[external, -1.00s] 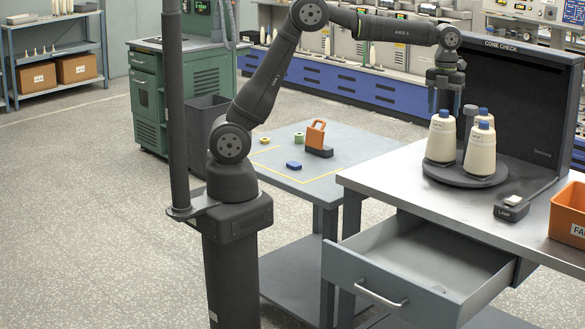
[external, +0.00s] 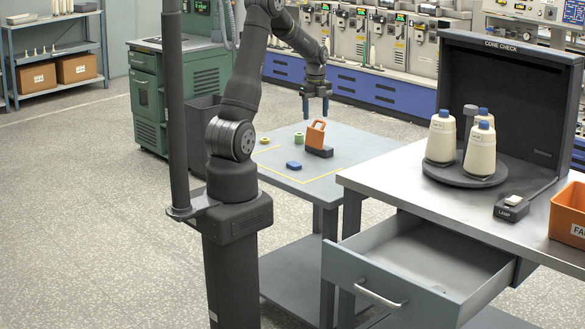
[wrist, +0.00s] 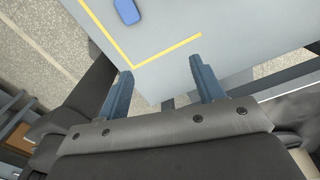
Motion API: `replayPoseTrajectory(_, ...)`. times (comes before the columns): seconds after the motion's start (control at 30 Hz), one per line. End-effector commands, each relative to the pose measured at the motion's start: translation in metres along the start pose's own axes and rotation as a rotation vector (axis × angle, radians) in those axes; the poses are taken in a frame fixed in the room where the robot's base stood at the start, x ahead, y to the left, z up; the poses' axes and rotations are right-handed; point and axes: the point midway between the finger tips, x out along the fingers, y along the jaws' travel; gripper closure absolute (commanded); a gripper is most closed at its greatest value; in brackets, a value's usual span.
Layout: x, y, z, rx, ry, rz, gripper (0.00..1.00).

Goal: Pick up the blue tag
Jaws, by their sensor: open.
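The blue tag (external: 294,165) lies flat on the low grey side table (external: 352,176), near its front-left part. In the wrist view the blue tag (wrist: 127,11) is at the top edge, partly cut off, beyond my left fingertip. My gripper (external: 316,115) is above the far part of the table, pointing down with its blue fingers apart and nothing between them. In the wrist view my gripper (wrist: 160,68) is also open and empty, and apart from the tag.
A yellow line (external: 330,175) marks the table. The bench at right holds cones (external: 440,138) above an open drawer (external: 420,262).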

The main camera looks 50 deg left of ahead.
Motion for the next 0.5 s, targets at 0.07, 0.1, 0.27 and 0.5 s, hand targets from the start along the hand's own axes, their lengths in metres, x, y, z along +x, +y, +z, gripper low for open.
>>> replayPoseTrajectory(0.07,0.008,0.025,0.023,-0.065,0.001,0.001,0.38)
replayPoseTrajectory(0.1,0.011,0.034,0.030,-0.089,0.001,0.002,0.38)
replayPoseTrajectory(0.27,0.018,0.055,0.046,-0.143,0.001,0.001,0.38)
replayPoseTrajectory(0.5,0.051,0.059,0.048,-0.150,0.003,0.004,0.38)
